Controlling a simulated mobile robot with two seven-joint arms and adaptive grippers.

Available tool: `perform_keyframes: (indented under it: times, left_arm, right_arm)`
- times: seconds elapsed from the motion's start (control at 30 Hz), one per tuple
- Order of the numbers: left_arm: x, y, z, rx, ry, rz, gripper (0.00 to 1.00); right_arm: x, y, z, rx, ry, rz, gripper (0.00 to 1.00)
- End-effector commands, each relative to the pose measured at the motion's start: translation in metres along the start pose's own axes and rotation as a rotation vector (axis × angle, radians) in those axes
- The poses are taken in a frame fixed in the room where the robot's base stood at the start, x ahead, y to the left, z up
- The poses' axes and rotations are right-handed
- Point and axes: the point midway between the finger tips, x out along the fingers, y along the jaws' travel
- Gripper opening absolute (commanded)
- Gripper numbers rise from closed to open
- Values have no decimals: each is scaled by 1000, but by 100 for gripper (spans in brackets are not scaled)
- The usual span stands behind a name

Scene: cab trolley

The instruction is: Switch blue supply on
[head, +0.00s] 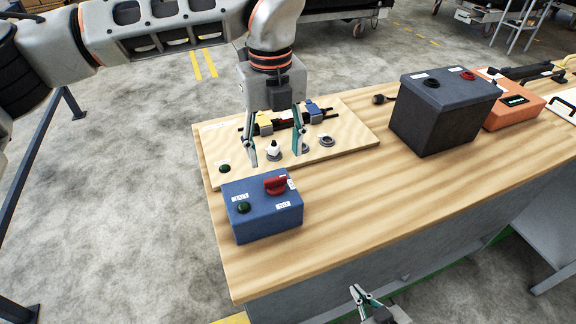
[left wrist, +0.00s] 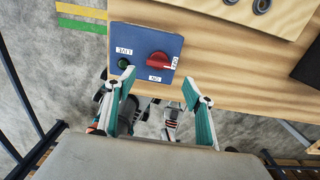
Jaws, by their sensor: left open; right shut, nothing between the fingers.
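The blue supply box (head: 262,222) stands on the near left corner of the wooden bench. Its top carries a red rotary knob (head: 276,185), a dark green lamp (head: 243,207) labelled LIVE, and ON and OFF labels. In the left wrist view the red knob (left wrist: 152,60) points to the OFF label (left wrist: 175,62). The lamp (left wrist: 124,63) looks dark. My left gripper (head: 275,158) is open and empty, fingers down, seen just beyond the box and apart from the knob. My right gripper (head: 361,291) is shut and empty at the bottom, below the bench's front edge.
A pale wooden board (head: 345,150) with coloured connectors, round fittings and a green lamp lies behind the box. A dark battery-like box (head: 430,125) and an orange case (head: 507,117) stand to the right. The bench top (head: 345,215) right of the blue box is clear.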

Motion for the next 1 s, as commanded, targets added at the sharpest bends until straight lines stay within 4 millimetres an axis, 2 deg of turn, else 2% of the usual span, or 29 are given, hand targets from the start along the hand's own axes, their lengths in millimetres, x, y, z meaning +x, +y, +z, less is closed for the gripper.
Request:
perform_keyframes:
  times: [0.17,0.4,0.6,0.97,1.0]
  left_arm:
    - [13,2,2,-8,-4,7,53]
    - [50,2,0,-6,-1,6,53]
    - [71,2,1,-5,-2,4,53]
    - [77,1,2,-5,-4,3,53]
    - [77,1,2,-5,-4,3,43]
  right_arm:
    - [-1,-2,-2,3,0,-2,0]
    - [-3,-4,-7,11,2,-3,0]
    - [-5,-4,-9,11,1,-3,0]
    - [-5,-2,-9,7,1,-2,0]
    - [-5,-2,-9,6,1,-2,0]
